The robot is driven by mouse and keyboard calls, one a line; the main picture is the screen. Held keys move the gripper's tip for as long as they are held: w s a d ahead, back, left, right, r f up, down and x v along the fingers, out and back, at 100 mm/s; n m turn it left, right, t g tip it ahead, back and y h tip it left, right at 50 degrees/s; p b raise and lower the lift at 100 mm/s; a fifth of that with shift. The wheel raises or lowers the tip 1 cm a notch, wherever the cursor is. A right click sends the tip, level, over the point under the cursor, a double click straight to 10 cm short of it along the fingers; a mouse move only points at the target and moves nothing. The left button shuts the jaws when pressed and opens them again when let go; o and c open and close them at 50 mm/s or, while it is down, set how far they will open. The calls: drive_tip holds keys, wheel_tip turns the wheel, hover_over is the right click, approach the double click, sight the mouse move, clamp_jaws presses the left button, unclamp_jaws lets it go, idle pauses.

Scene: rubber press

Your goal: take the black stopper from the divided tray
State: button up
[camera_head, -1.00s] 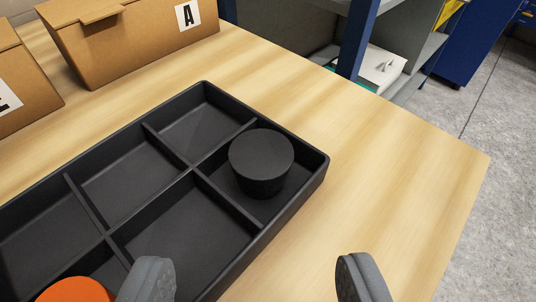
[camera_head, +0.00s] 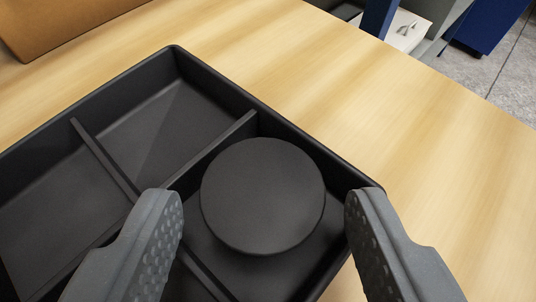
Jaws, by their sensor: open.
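The black stopper (camera_head: 263,194) is round with a flat top and stands upright in the right corner compartment of the divided tray (camera_head: 222,85). The tray is black, with thin walls between its compartments. My gripper (camera_head: 262,215) is open, with one grey textured finger to the left of the stopper and one to the right. Gaps show between the stopper and both fingers, so neither appears to touch it. The left finger is over a dividing wall and the right finger is over the tray's outer rim. The stopper's lower part is mostly hidden below its top.
A cardboard box (camera_head: 65,22) stands at the upper left behind the tray. The wooden table (camera_head: 420,120) is bare to the right of the tray. Grey floor (camera_head: 506,75) and a blue cabinet (camera_head: 488,24) lie beyond the table edge.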

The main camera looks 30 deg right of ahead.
drive_tip(key=shift+w+d+f, duration=0.2)
drive_tip(key=shift+w, duration=0.25)
drive_tip(key=c, duration=0.7)
drive_tip(key=shift+r, duration=0.1)
